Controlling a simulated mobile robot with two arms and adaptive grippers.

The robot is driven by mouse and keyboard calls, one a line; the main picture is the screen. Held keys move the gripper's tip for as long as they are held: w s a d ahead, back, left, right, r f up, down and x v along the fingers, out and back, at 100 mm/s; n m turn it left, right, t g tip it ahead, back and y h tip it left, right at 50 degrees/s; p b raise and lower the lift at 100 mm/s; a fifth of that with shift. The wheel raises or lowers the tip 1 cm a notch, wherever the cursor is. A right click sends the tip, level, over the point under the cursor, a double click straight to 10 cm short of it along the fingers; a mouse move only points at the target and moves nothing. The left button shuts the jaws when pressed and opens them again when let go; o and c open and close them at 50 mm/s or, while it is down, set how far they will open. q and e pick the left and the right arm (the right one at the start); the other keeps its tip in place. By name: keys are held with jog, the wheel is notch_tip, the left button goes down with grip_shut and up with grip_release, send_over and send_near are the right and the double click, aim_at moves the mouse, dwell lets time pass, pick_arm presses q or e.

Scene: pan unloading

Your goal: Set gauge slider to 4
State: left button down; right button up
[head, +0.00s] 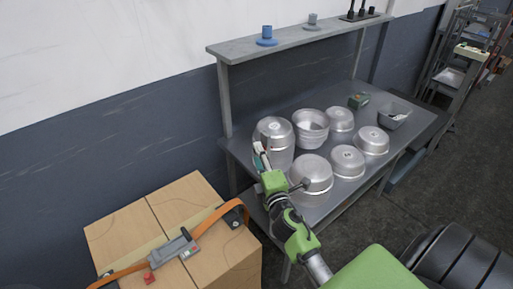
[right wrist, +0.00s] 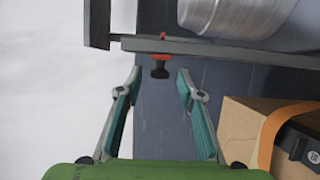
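In the right wrist view, a small slider with a red body and black knob (right wrist: 160,70) sits on a thin dark bar (right wrist: 225,47); it looks like the gauge slider. No scale marks or number can be read. My right gripper (right wrist: 160,73) is open, its two teal-padded fingers pointing at the knob, which shows between the fingertips with a gap on each side. I cannot tell whether anything touches. In the head view, my right gripper (head: 260,153) is at the left end of the metal table, in front of the pans; the slider cannot be made out there. My left gripper is not in view.
Several metal pans (head: 312,126) stand on the grey table (head: 412,125), below a shelf (head: 290,43). A cardboard box (head: 180,203) with an orange strap (head: 130,270) and a grey strap tool (head: 173,250) stands at the lower left, close to my right arm.

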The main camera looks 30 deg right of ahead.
jog(key=shift+x, duration=1.4)
grip_shut()
notch_tip(320, 180, down, 10)
jog(key=b, duration=0.9)
jog(key=shift+r, duration=0.2)
grip_release()
